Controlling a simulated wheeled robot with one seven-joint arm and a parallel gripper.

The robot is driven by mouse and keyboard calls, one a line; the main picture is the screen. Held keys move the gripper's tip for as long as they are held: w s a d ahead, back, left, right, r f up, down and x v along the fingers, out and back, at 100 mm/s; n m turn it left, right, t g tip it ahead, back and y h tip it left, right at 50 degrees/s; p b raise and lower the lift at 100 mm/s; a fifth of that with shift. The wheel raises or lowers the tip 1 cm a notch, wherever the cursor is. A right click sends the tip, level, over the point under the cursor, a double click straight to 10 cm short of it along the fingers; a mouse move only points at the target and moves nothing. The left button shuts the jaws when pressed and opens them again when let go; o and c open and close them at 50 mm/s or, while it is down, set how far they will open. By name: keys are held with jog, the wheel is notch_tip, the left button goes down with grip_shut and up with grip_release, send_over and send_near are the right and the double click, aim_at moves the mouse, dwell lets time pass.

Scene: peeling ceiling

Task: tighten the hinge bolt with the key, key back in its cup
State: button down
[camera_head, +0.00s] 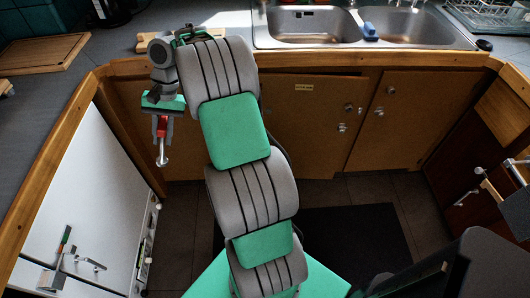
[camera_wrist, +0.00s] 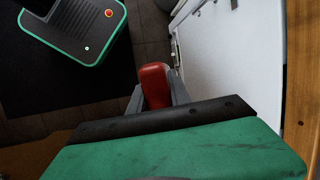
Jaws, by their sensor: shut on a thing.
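My gripper (camera_head: 163,124) is at the left of the cupboards in the head view, pointing down. It is shut on a red-handled tool, which I take to be the key (camera_head: 162,150); its metal shaft hangs down with a wider end. In the wrist view the key's red handle (camera_wrist: 154,84) sits between the two grey fingers; its far end is hidden. The brown cupboard doors carry round metal fittings (camera_head: 348,107); I cannot tell which one is the hinge bolt. A small grey holder (camera_head: 50,280) is at the lower left; I cannot tell whether it is the cup.
A white front (camera_head: 85,205) stands left, with a red-and-dark-handled tool (camera_head: 65,238) near the holder. The counter carries a sink (camera_head: 310,27) and a cutting board (camera_head: 45,52). Metal fittings (camera_head: 485,190) project at the right. A dark mat (camera_head: 355,240) lies on the floor.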

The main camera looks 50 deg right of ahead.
jog(key=w+d+f+m+t+h+b, duration=0.1)
jog(key=d+f+m+t+h+b, duration=0.4)
jog(key=d+f+m+t+b, duration=1.05)
jog(key=s+d+f+m+g+h+b, duration=0.1)
jog(key=s+d+f+m+h+b, duration=0.3)
jog(key=s+d+f+h+b, duration=0.1)
jog(key=s+d+f+m+g+h+b, duration=0.2)
jog(key=s+d+f+m+h+b, duration=0.3)
jog(key=s+d+h+b, duration=0.3)
jog(key=d+h+b, duration=0.1)
jog(key=d+b, duration=0.2)
jog(key=d, duration=0.1)
jog(key=shift+s+d+b, duration=0.15)
jog(key=shift+d+b, duration=0.15)
jog(key=shift+d, duration=0.1)
jog(key=shift+s+a+m, duration=0.1)
jog(key=shift+m, duration=0.15)
jog(key=shift+b+x, duration=0.45)
jog(key=shift+x, duration=1.8)
jog(key=shift+s+f, duration=0.15)
jog(key=shift+f, duration=0.1)
